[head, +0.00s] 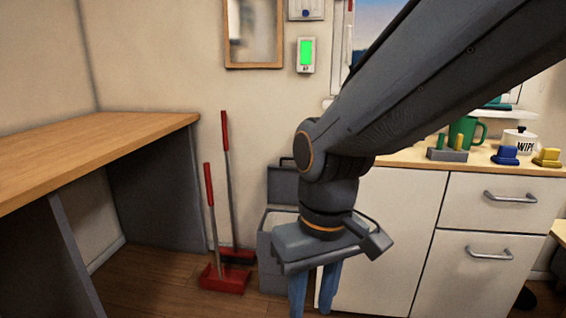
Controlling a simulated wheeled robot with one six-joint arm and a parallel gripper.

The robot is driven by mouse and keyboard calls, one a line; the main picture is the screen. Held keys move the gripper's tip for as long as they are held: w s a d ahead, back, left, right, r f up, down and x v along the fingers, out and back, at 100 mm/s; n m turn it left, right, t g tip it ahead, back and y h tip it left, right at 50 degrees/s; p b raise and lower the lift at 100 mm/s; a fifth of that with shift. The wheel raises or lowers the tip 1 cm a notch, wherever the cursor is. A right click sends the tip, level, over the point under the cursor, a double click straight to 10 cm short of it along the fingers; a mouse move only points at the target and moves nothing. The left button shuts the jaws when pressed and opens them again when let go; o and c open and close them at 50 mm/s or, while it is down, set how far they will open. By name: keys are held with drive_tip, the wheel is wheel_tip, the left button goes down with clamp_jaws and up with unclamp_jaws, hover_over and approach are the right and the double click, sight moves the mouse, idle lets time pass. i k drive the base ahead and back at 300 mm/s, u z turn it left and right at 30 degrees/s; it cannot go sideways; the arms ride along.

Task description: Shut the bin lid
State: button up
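A grey bin (268,262) stands on the floor against the wall, left of the white cabinet. Its grey lid (281,186) is up, standing roughly upright at the back of the bin, with a dark handle at its top edge. My gripper (312,302) points down in front of the bin and hides much of its front and right side. Its two blue fingers are apart with nothing seen between them. I cannot tell how far in front of the bin it is.
A red dustpan (223,279) and a red brush (237,257) with long handles stand left of the bin. A wooden worktop (90,150) is at the left. The white cabinet (385,235) at the right carries a green mug (466,132) and small items.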

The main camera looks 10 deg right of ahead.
sight(282, 182)
drive_tip(key=z, duration=0.45)
drive_tip(key=i, duration=1.1)
drive_tip(key=u, duration=0.2)
